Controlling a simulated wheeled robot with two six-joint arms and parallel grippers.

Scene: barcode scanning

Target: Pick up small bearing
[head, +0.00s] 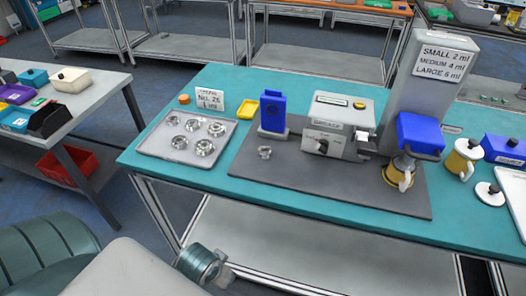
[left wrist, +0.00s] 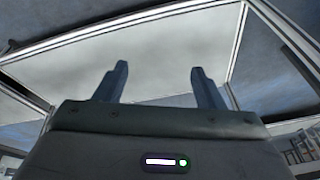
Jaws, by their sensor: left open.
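Several silver bearings (head: 192,125) lie in a shallow grey tray (head: 152,147) on the left of the teal table. One more silver bearing (head: 265,152) lies by itself on the dark mat, in front of the blue holder (head: 272,113). My left gripper (left wrist: 158,85) is open and empty in the left wrist view, with a pale shelf surface beyond its fingers and no bearing near them. Its fingers are not clear in the head view. My right gripper is not in view.
A grey device (head: 342,115) and a tall labelled dispenser (head: 435,90) stand on the dark mat (head: 300,185). A sign (head: 210,99), an orange cap (head: 184,98) and a yellow dish (head: 245,107) are behind the tray. A side table (head: 85,100) with coloured bins stands left.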

